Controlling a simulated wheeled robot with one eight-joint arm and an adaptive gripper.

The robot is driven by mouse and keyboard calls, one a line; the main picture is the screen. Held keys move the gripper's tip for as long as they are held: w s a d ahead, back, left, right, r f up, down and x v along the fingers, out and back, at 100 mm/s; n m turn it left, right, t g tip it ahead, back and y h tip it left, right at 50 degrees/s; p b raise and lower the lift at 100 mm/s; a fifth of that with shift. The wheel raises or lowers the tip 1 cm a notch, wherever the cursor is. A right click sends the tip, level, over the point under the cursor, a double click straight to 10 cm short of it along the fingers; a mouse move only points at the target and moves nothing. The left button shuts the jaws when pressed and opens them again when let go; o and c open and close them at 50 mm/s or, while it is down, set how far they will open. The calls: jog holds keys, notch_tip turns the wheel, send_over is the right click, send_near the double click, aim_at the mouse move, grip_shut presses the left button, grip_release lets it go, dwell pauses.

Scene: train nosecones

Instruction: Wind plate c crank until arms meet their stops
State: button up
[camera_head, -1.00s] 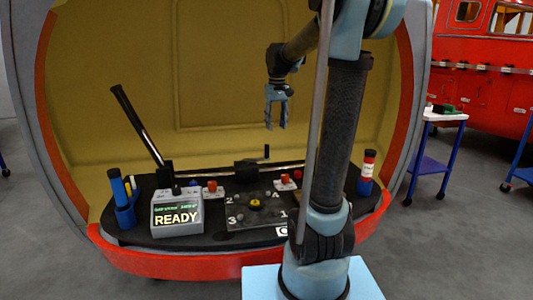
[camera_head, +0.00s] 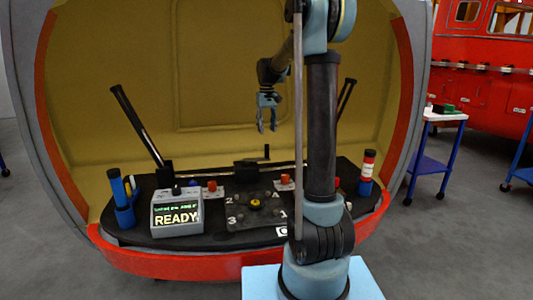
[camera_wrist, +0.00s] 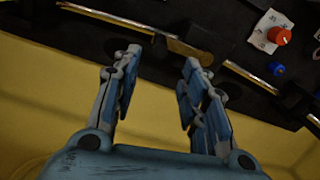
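The dark plate (camera_head: 250,208) with white numbers lies on the black console, with a "C" label (camera_head: 283,231) at its front edge. A yellow-topped knob (camera_head: 254,204) sits at its middle. A small upright black handle (camera_head: 266,153) stands behind the plate; I cannot tell if it is the crank. A long black and silver arm (camera_head: 138,125) leans up on the left, and another dark arm (camera_head: 345,97) leans on the right. My gripper (camera_head: 267,130) hangs above the back of the console, apart from it. In the wrist view my gripper (camera_wrist: 162,55) is open and empty.
A grey box (camera_head: 176,212) reading "READY" stands left of the plate. Red knobs (camera_head: 211,186) flank the plate. A horizontal metal rod (camera_wrist: 130,20) crosses the console's back.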

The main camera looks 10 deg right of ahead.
aim_at(267, 150)
notch_tip(267, 150, down, 12)
jog(key=shift+r, duration=0.1)
dwell(0.4)
grip_shut()
